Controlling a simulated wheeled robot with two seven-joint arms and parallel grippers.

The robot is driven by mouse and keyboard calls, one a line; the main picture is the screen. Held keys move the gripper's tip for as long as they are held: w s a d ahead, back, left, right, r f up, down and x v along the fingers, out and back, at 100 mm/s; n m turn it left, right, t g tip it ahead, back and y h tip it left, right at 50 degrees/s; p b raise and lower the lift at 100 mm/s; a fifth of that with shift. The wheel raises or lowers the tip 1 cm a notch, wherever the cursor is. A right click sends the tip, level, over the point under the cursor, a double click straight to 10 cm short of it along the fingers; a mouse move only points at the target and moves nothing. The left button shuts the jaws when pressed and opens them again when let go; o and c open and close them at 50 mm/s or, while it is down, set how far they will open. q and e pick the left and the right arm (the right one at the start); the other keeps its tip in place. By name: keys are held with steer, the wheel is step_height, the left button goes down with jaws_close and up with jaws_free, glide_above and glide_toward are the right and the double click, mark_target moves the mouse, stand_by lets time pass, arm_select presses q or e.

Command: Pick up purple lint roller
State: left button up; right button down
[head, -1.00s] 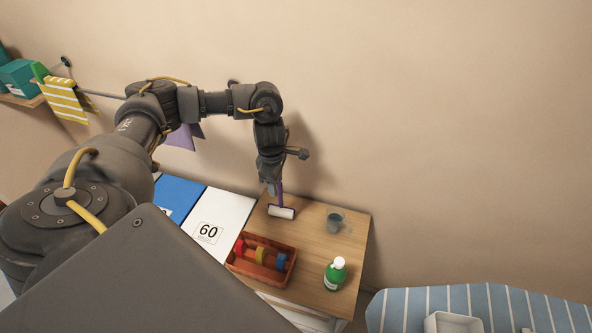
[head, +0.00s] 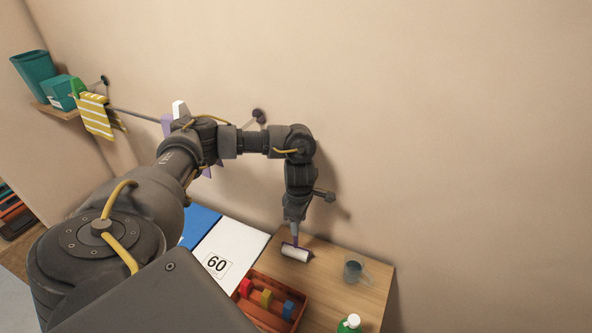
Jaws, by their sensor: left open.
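The purple lint roller (head: 296,253) lies on the wooden top of a small table (head: 345,300), near its back left part. Its white roller head faces me, and a bit of purple shows at its edge. Most of its handle is hidden behind or under my left gripper. My left gripper (head: 294,224) points down just behind the roller head, at the handle. It is open; whether its fingers are on both sides of the handle I cannot tell. My right gripper is not in view.
A grey cup (head: 354,270) stands right of the roller. An orange-red tray (head: 262,318) with coloured items and a green bottle with a white cap (head: 349,323) are nearer me. The wall rises close behind.

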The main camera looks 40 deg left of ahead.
mark_target(296, 240)
arm_select(q)
steer(key=shift+s, duration=0.1)
steer(key=shift+s+f+b, duration=0.1)
steer(key=shift+f+b, duration=0.2)
steer(key=shift+b, duration=0.1)
steer(key=f+b, duration=0.4)
steer(key=shift+s+a+f, duration=0.15)
steer(key=shift+a+f, duration=0.15)
steer(key=shift+r, duration=0.1)
jaws_close()
